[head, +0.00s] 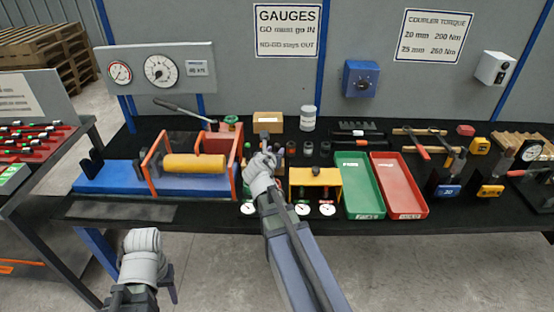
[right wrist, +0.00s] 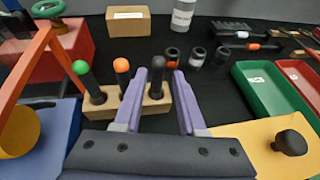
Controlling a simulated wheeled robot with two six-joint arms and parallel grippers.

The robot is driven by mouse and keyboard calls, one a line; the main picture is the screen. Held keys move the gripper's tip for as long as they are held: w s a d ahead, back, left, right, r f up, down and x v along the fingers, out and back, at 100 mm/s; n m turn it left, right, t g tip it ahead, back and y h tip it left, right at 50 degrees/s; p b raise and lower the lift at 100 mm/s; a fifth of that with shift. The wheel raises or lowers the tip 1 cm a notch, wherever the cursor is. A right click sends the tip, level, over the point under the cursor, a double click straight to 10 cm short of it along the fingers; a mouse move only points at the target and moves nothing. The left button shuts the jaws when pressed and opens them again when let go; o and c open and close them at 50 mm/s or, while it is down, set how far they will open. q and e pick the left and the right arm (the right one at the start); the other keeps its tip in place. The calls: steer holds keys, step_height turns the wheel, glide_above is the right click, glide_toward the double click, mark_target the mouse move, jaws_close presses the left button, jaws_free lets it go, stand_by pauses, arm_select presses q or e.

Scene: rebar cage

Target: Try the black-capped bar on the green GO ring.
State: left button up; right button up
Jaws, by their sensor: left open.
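The black-capped bar (right wrist: 156,68) stands upright in a wooden block (right wrist: 128,108), right of an orange-capped bar (right wrist: 122,72) and a green-capped bar (right wrist: 82,72). My right gripper (right wrist: 168,66) is open, its two purple fingers close about the black-capped bar, with space between them; I cannot tell if either touches it. In the head view my right gripper (head: 264,142) hides most of the block. My left gripper (head: 143,244) is low at the left in front of the bench, open and empty. Green and red parts with dials (head: 303,209) stand before a yellow stand; I cannot tell which is the GO ring.
The yellow stand (head: 327,177) with a black knob is just right of my right gripper. Green (head: 366,213) and red (head: 407,214) trays lie further right. Orange-framed blue equipment (head: 100,181) is at left. Several dark couplers (right wrist: 198,57) stand behind.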

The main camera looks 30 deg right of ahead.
mark_target(276, 148)
steer(key=b+x, duration=0.1)
steer(key=x, duration=0.4)
steer(key=shift+w+b, duration=0.15)
steer(key=shift+b, duration=0.15)
steer(key=shift+a+r, duration=0.1)
jaws_close()
